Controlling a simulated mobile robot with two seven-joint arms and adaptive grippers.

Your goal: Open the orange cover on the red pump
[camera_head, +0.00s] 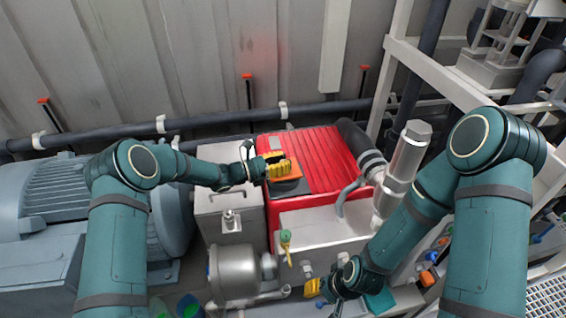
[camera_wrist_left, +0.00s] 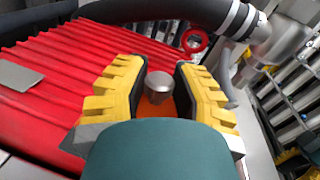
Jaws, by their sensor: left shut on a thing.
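The red pump (camera_head: 318,152) has a ribbed red casing and stands in the middle of the head view. Its orange cover (camera_head: 290,176) is on the left part of the casing, above a dark base. My left gripper (camera_head: 277,164) is at this cover. In the left wrist view its yellow fingers (camera_wrist_left: 160,78) are on both sides of a silver knob (camera_wrist_left: 159,88) and the orange cover (camera_wrist_left: 153,108), shut on the cover. The fingers and wrist hide much of it. My right gripper (camera_head: 322,290) is low in the head view, away from the cover; its jaw gap is unclear.
A grey ribbed motor (camera_head: 65,190) stands at the left, next to a grey box (camera_head: 228,215). A dark hose (camera_head: 360,145) and a silver cylinder (camera_head: 405,160) are right of the casing. A pale frame (camera_head: 440,70) borders the right, and a pipe runs along the back wall.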

